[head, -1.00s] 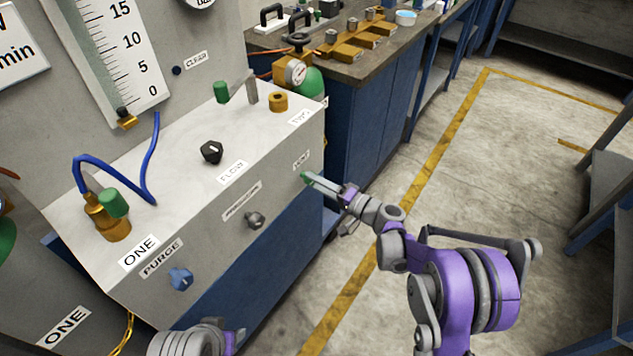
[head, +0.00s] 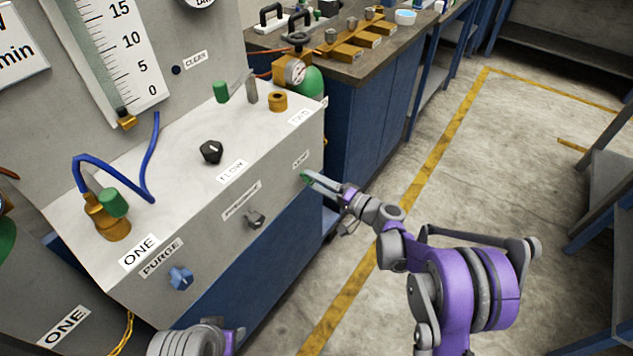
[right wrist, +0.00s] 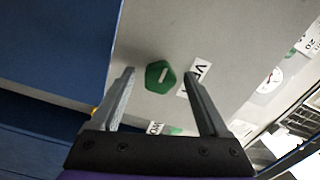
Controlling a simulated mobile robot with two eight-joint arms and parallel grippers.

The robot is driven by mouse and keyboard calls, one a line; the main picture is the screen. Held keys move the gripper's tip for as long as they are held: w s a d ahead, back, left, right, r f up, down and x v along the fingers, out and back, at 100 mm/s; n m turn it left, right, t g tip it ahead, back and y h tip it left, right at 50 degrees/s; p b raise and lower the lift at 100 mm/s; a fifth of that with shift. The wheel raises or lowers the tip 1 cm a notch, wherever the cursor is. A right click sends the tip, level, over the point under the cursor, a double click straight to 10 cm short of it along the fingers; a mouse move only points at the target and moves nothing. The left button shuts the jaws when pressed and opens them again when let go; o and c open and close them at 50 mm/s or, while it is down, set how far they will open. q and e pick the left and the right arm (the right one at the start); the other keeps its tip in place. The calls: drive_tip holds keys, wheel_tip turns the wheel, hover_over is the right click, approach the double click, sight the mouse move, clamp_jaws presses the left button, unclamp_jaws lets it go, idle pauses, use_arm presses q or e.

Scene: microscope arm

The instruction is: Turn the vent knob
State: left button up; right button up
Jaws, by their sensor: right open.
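The knob also shows small in the head view (head: 304,178), partly covered by my right gripper. My right gripper (head: 313,179) is open, its fingers on either side of the line to the knob. In the right wrist view the gripper (right wrist: 158,72) has the knob between its fingertips; contact cannot be told.
On the same box are a blue purge knob (head: 180,277), a dark pressure knob (head: 256,219) and a black flow knob (head: 211,152) on top. A blue hose (head: 150,165) loops at the left. The floor to the right (head: 510,150) is clear.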

use_arm(q)
drive_tip(key=shift+s+r+p, duration=0.1)
drive_tip(key=shift+r+p, duration=0.45)
drive_tip(key=shift+r, duration=0.05)
use_arm(e)
drive_tip(key=v, duration=1.1)
drive_tip(key=shift+a, duration=0.1)
drive_tip(key=s+a+r+n+g+h, duration=0.2)
drive_tip(key=s+g+h, duration=0.35)
drive_tip(key=s, duration=0.95)
drive_tip(key=s+d+f+n+h, duration=0.1)
drive_tip(key=s+d+h, duration=0.4)
drive_tip(key=s, duration=0.4)
drive_tip(key=s+d+f+n+h, duration=0.1)
drive_tip(key=s+d+h, duration=0.35)
drive_tip(key=s, duration=0.45)
use_arm(q)
wheel_tip(320, 180, up, 22)
drive_tip(key=w+t+p, duration=0.1)
drive_tip(key=p, duration=1.8)
drive_tip(key=shift+w, duration=0.35)
use_arm(e)
wheel_tip(320, 180, up, 22)
drive_tip(key=w, duration=0.2)
drive_tip(key=shift+d, duration=0.4)
